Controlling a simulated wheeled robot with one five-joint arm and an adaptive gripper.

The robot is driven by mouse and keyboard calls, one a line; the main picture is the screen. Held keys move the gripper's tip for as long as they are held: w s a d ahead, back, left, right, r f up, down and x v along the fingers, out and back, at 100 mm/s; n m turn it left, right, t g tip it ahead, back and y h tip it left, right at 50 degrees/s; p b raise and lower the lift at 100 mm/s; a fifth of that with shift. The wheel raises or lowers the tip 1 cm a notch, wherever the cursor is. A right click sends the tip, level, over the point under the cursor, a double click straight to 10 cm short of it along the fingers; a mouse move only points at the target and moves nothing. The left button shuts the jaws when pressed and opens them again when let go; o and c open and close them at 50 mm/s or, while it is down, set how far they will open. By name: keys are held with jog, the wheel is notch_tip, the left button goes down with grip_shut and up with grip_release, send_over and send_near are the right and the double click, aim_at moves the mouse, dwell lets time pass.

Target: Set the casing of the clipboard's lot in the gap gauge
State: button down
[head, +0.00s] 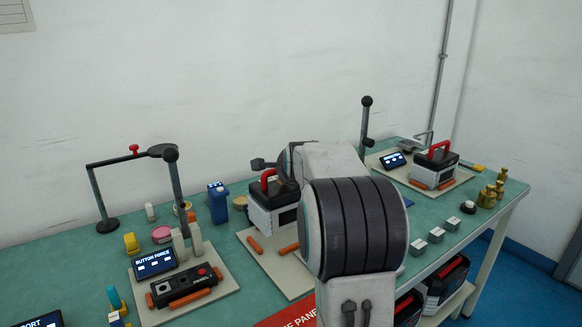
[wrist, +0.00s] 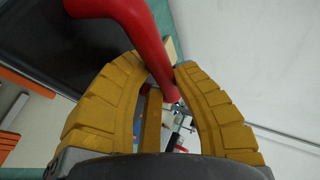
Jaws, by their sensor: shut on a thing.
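My gripper (wrist: 160,66) has its yellow fingers closed around a red handle (wrist: 112,18) in the wrist view. The dark top of the handle's casing (wrist: 55,35) fills the upper left there. In the head view this seems to be the grey and black casing (head: 259,218) with a red handle, standing at the middle station; my arm hides its right part and my gripper. Another red-handled casing (head: 433,167) stands on the right station beside a small screen (head: 392,160). I cannot make out a clipboard or tell which station is the gap gauge.
A button force station (head: 155,262) with a black box and tall lever stands at left. Small blocks (head: 436,235) and brass weights (head: 487,196) line the bench's right side. More red-handled casings (head: 447,278) sit on the lower shelf. A red sign (head: 285,318) is at the front edge.

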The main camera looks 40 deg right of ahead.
aim_at(291, 188)
jog(key=shift+f+b, duration=1)
jog(key=shift+f, duration=0.45)
jog(key=shift+f+b, duration=1.2)
jog(key=shift+b, duration=0.2)
jog(key=shift+w, duration=0.1)
jog(key=c, duration=1.1)
grip_release()
jog(key=shift+f, duration=0.1)
jog(key=shift+o, duration=0.3)
jog(key=shift+f, duration=0.2)
jog(key=v, duration=1.2)
jog(key=shift+r, duration=0.2)
